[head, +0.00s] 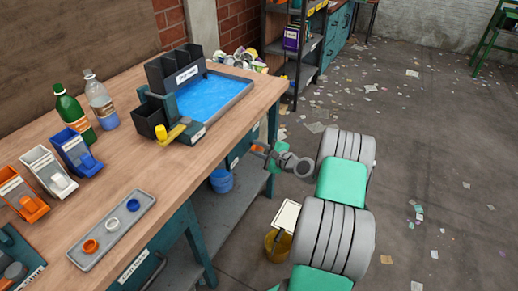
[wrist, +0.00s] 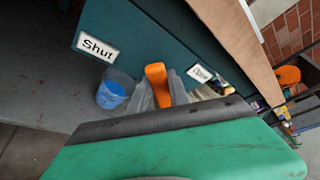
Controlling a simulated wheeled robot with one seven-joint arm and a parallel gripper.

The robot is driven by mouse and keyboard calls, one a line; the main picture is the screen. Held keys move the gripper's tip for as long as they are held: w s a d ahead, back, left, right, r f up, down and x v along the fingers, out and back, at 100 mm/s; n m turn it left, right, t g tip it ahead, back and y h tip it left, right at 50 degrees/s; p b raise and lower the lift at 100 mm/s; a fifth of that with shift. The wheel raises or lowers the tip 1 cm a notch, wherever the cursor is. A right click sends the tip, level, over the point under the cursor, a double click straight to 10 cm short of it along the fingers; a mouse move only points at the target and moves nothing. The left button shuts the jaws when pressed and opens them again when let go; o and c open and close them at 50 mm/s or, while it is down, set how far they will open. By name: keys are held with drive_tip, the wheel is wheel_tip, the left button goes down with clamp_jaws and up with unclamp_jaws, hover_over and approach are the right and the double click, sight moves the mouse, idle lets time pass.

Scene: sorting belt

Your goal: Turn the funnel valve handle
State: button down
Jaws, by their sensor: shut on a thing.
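The orange valve handle (wrist: 156,76) stands out from the teal bench side in the wrist view. It is between a "Shut" label (wrist: 97,46) on the left and an "Open" label (wrist: 200,73) on the right, nearer the "Open" one. My gripper (wrist: 160,92) is shut on the handle, with one grey finger on each side of it. In the head view my gripper (head: 266,153) is at the side of the bench, below its top edge. A little orange of the handle (head: 257,148) shows there. I cannot make out the funnel itself.
A blue bucket (head: 221,181) stands on the shelf under the bench. A yellow bucket (head: 276,244) stands near my arm. The bench top (head: 215,150) carries a blue-filled tray (head: 240,92), bottles and coloured bins. The littered floor to the right is mostly open.

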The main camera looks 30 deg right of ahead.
drive_tip(key=c, duration=1.5)
unclamp_jaws()
drive_tip(key=shift+w+a, duration=0.2)
drive_tip(key=shift+a, duration=0.15)
drive_tip(key=shift+o, duration=1.3)
drive_tip(key=shift+s+d, duration=0.1)
drive_tip(key=shift+d, duration=0.1)
drive_tip(key=shift+s+d, duration=0.1)
drive_tip(key=shift+s, duration=0.1)
drive_tip(key=v, duration=0.7)
drive_tip(key=shift+s+p, duration=0.2)
drive_tip(key=shift+p, duration=0.15)
drive_tip(key=shift+d, duration=0.1)
